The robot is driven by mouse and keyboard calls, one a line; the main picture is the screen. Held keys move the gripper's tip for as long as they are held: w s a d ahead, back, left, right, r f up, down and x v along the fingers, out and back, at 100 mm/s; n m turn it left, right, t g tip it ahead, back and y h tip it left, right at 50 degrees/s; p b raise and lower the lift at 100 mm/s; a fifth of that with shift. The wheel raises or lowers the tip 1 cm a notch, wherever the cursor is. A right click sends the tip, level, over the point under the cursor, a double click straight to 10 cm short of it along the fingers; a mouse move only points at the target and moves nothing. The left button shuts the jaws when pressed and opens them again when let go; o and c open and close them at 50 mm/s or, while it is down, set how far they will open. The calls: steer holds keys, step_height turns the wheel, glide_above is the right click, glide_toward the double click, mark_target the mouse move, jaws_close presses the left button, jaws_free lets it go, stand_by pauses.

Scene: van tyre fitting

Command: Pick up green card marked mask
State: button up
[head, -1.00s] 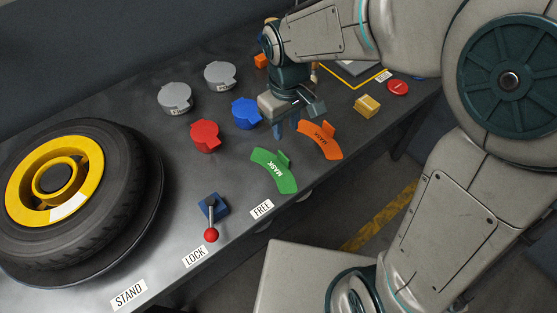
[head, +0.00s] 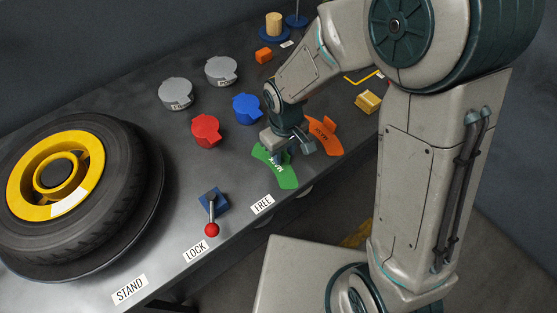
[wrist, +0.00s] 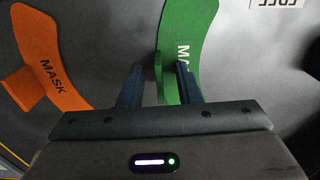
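The green card marked mask (head: 284,176) is a curved piece lying on the dark bench, partly covered by my gripper (head: 287,155) in the head view. In the wrist view the green card (wrist: 187,32) has a raised tab (wrist: 158,78). My gripper (wrist: 159,80) is open, with one blue finger on either side of that tab. Gaps show between the fingers and the tab. The right finger overlaps the card's lettering. Fingertip height above the card cannot be told.
An orange mask card (head: 323,136) lies close beside, also in the wrist view (wrist: 52,68). Red (head: 206,131), blue (head: 246,109) and grey lids (head: 176,94) stand behind. A red-knobbed lever (head: 212,228) is in front left. A tyre (head: 125,185) fills the left.

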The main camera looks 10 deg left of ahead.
steer(key=shift+c, duration=0.3)
jaws_close()
